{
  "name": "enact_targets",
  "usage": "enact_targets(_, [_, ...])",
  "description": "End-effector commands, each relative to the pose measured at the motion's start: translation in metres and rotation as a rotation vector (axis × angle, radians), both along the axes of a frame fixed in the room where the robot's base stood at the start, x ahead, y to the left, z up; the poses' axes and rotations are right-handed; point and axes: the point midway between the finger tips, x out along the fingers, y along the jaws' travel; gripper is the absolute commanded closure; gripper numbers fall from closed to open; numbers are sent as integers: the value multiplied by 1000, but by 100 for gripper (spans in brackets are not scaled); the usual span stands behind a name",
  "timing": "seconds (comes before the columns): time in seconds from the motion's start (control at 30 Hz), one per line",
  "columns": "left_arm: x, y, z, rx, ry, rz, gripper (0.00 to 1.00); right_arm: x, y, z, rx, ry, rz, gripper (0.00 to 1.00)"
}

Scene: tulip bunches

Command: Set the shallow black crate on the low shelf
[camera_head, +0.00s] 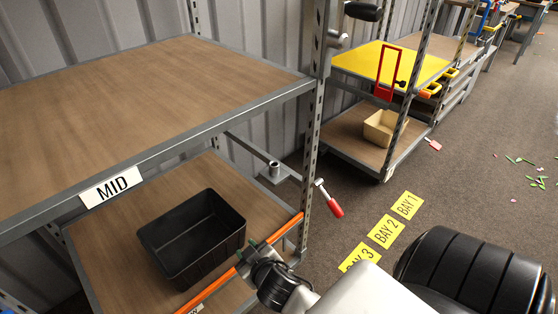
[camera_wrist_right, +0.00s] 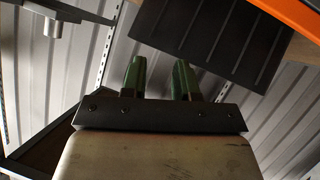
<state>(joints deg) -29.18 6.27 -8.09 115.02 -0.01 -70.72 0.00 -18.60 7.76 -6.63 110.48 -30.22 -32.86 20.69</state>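The black crate (camera_head: 193,240) is an empty, open-topped rectangular box. It sits on the brown low shelf (camera_head: 112,240), below the shelf marked MID, near the orange front edge. It looks upright. My right gripper (camera_head: 246,256) is at the orange edge, just beside the crate's right front corner. In the right wrist view, its two green fingers (camera_wrist_right: 160,78) stand apart with nothing between them. A dark ribbed surface, apparently the crate (camera_wrist_right: 212,38), lies beyond the fingertips; I see no grip on it. My left gripper is not in view.
The MID shelf (camera_head: 150,90) overhangs the low shelf. An orange strip (camera_head: 225,278) edges the low shelf. Another rack with a tan bin (camera_head: 380,128) stands farther back.

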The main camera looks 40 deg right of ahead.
Motion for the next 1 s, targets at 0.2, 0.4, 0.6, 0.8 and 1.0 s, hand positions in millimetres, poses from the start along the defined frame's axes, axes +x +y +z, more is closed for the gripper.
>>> enact_targets(0.2, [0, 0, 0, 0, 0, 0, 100, -109, 25, -80, 134, 591, -7, 70])
enact_targets(0.4, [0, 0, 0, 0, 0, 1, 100, -160, 46, -97, 200, 838, 68, 70])
enact_targets(0.6, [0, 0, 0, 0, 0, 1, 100, -165, 48, -99, 206, 862, 77, 70])
enact_targets(0.8, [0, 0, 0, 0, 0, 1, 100, -165, 48, -99, 205, 860, 76, 70])
enact_targets(1.0, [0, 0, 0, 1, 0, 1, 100, -164, 48, -99, 206, 860, 75, 70])
